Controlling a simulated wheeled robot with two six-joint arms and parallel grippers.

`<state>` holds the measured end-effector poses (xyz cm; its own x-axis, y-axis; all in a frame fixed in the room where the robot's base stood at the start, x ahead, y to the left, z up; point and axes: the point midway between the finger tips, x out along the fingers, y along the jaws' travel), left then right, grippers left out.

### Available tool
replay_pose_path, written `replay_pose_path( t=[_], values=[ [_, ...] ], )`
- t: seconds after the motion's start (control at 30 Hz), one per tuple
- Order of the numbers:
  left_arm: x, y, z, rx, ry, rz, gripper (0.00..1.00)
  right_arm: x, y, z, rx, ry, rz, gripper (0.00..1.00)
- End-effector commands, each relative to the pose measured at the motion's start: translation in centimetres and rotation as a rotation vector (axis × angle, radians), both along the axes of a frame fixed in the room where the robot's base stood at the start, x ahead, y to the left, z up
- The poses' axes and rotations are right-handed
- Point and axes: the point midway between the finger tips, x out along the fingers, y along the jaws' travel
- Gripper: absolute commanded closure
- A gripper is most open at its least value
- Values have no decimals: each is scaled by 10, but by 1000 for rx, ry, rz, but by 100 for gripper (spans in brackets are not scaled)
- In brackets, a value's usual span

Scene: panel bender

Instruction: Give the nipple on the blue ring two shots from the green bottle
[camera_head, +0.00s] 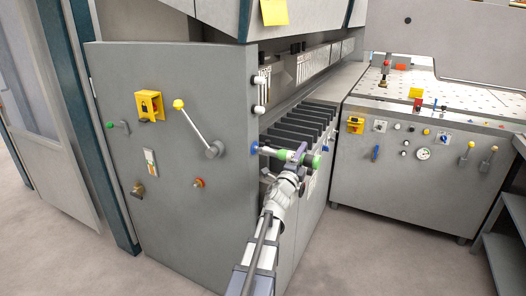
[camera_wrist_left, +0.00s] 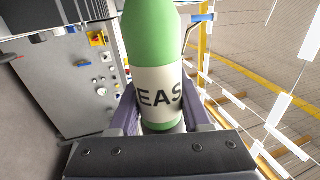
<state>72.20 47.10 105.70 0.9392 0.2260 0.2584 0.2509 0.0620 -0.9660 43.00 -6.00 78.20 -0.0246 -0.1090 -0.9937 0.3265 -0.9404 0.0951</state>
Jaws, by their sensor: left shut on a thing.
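My left gripper (camera_head: 299,158) is shut on the green bottle (camera_head: 281,154), in front of the machine's slotted side. The bottle lies about level, its narrow end pointing left. The blue ring (camera_head: 255,147) is at the edge of the grey side panel, just left of that end. I cannot tell whether the bottle's tip touches the nipple; the nipple itself is too small to make out. In the left wrist view the bottle (camera_wrist_left: 150,35), with a pale label reading "EAS", stands between the fingers. My right gripper is not in view.
The grey side panel (camera_head: 130,90) carries a yellow-knobbed lever (camera_head: 193,122) and a red button (camera_head: 198,183). Several dark slotted plates (camera_head: 300,125) lie behind the bottle. A control cabinet (camera_head: 400,180) stands right. The floor between is clear.

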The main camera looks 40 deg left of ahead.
Motion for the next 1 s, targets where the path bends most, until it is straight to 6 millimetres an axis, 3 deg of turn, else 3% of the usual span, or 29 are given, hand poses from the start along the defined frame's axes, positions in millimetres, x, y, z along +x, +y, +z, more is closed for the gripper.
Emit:
replay_pose_path(
  t=[1.0],
  values=[
    [-2,11,0,0,-1,0,100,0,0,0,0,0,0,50]
  ],
)
